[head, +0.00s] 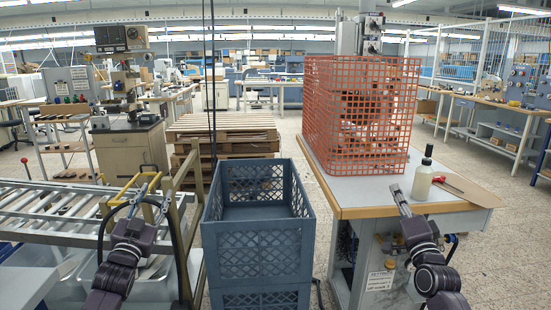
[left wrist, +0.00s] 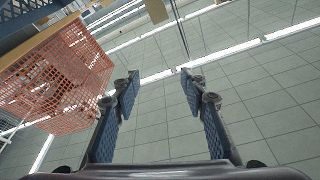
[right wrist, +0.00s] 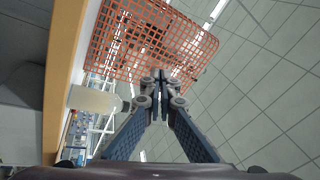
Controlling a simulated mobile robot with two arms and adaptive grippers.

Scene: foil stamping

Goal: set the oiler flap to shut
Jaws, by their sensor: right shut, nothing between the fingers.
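No oiler flap can be made out in any view. An orange mesh guard (head: 330,130) stands on the workbench (head: 350,192) around a machine whose column (head: 348,38) rises above it; the mesh hides most of the machine. My right gripper (head: 396,190) is shut and empty at the bench's front edge, left of the bottle; in the right wrist view its fingertips (right wrist: 160,78) meet in front of the mesh (right wrist: 150,40). My left gripper (head: 147,190) is open and empty over the roller conveyor area; its fingers (left wrist: 160,82) are wide apart in the left wrist view.
Stacked blue-grey crates (head: 258,240) stand between my arms. A roller conveyor (head: 50,210) is at left, pallets (head: 222,128) behind.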

